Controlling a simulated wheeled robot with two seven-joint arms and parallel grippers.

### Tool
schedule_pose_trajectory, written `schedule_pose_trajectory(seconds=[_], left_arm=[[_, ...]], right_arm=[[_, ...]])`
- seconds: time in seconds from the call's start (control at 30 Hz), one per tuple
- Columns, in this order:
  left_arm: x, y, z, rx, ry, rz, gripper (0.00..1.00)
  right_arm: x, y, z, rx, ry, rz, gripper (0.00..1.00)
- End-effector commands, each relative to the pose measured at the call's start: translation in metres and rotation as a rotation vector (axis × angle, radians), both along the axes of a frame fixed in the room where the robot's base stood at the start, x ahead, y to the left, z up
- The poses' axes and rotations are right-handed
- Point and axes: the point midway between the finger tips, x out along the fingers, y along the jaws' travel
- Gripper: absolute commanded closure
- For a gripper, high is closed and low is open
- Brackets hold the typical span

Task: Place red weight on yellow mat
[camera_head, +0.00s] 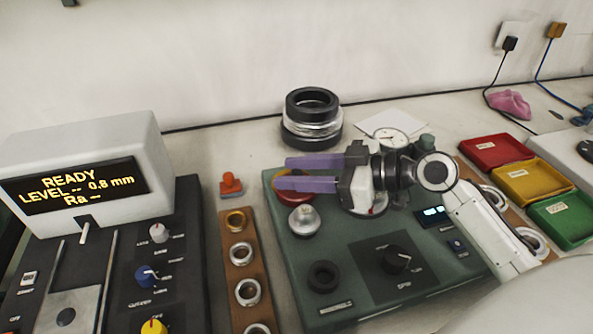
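A small orange-red piece with a knob (231,184) stands left of the green instrument, on a small bluish base. A red round part (284,193) on the green instrument's back left corner is partly hidden under my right gripper. I cannot tell which of these is the red weight. My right gripper (282,173) reaches in from the right; its two purple fingers point left, parted, with nothing seen between them. No flat yellow mat is clearly visible; a yellow tray (545,196) stands at the right. My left gripper is out of view.
The green instrument (340,270) carries a silver domed piece (304,221) and a dark ring (323,276). A brown strip of rings (238,272) and a display unit (85,170) stand left. Stacked rings (312,103) stand behind; red (495,152) and green (565,216) trays are right.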

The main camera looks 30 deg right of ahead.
Motion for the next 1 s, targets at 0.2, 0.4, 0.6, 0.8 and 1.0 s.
schedule_pose_trajectory(seconds=[0.2, 0.4, 0.6, 0.8, 1.0], left_arm=[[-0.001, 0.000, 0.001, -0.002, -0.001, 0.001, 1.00], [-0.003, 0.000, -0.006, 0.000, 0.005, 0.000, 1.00], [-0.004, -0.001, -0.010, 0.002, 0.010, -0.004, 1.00], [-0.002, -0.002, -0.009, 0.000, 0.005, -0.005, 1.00], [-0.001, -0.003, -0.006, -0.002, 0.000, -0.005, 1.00]], right_arm=[[-0.004, -0.004, 0.003, -0.002, 0.001, -0.001, 0.64], [-0.031, -0.027, 0.012, -0.002, 0.003, -0.002, 0.64], [-0.059, -0.051, 0.025, -0.001, 0.002, -0.002, 0.64], [-0.079, -0.068, 0.034, 0.000, 0.000, -0.001, 0.64], [-0.087, -0.074, 0.038, 0.000, 0.000, 0.000, 0.64]])
